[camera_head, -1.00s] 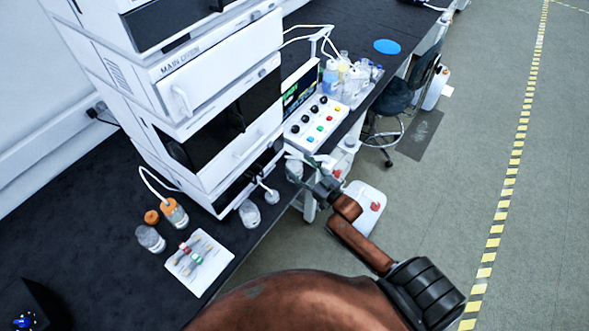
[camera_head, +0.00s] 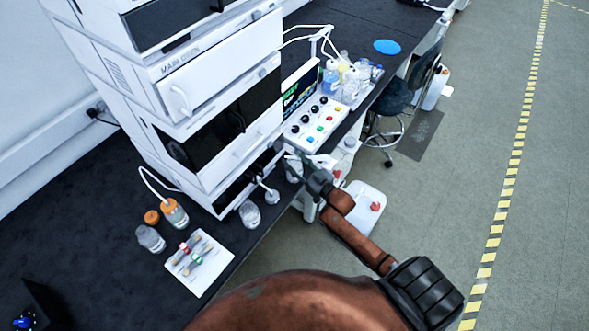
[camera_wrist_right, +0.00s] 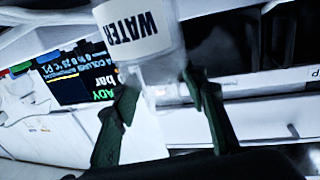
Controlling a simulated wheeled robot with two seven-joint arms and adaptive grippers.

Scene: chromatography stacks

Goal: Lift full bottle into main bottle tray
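A clear bottle labelled WATER (camera_wrist_right: 135,28) is between the two dark green fingers of my right gripper (camera_wrist_right: 161,90) in the right wrist view. The fingers look shut on its narrow end. I cannot make out a main bottle tray for certain. My left gripper is not in view.
Two small clear vessels (camera_head: 250,213) (camera_head: 271,196) stand in front. A control panel (camera_head: 316,122) and more bottles (camera_head: 350,80) lie beyond.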

